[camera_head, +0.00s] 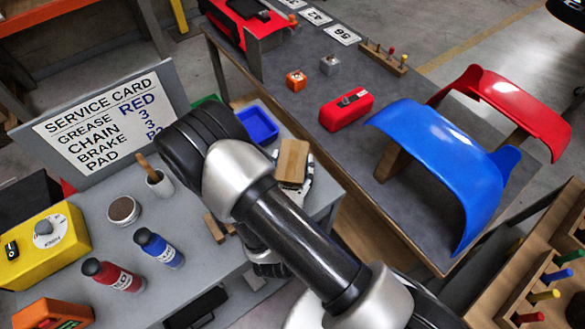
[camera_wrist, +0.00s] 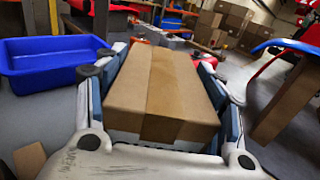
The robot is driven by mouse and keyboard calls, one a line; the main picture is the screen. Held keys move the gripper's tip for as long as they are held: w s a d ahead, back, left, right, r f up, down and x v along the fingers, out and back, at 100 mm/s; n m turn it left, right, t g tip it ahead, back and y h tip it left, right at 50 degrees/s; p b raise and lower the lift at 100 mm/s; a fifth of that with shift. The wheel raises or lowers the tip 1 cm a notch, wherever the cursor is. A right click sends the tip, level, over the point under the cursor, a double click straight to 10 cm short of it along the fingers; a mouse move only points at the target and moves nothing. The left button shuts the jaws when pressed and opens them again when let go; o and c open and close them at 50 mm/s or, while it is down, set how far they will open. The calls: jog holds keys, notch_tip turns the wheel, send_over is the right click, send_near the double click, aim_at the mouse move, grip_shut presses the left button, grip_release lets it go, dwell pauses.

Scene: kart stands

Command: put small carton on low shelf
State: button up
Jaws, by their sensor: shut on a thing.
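The small carton (camera_head: 293,161) is a brown cardboard box with a tape strip. My gripper (camera_head: 305,172) is shut on it, partly hidden behind my own arm in the head view. In the wrist view the carton (camera_wrist: 165,92) fills the middle, between the two fingers of my gripper (camera_wrist: 160,85). It is held near the right end of the grey bench (camera_head: 85,245), close to a blue bin (camera_head: 258,124). I cannot tell which surface is the low shelf.
A service card board (camera_head: 105,120) stands behind the bench. Red and blue bottles (camera_head: 160,250), a brush cup (camera_head: 158,183) and a yellow box (camera_head: 45,240) stand on it. A dark table (camera_head: 400,125) to the right holds a red case (camera_head: 346,109) and blue bodywork (camera_head: 440,150).

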jog(key=c, duration=0.4)
jog(key=shift+r, duration=0.15)
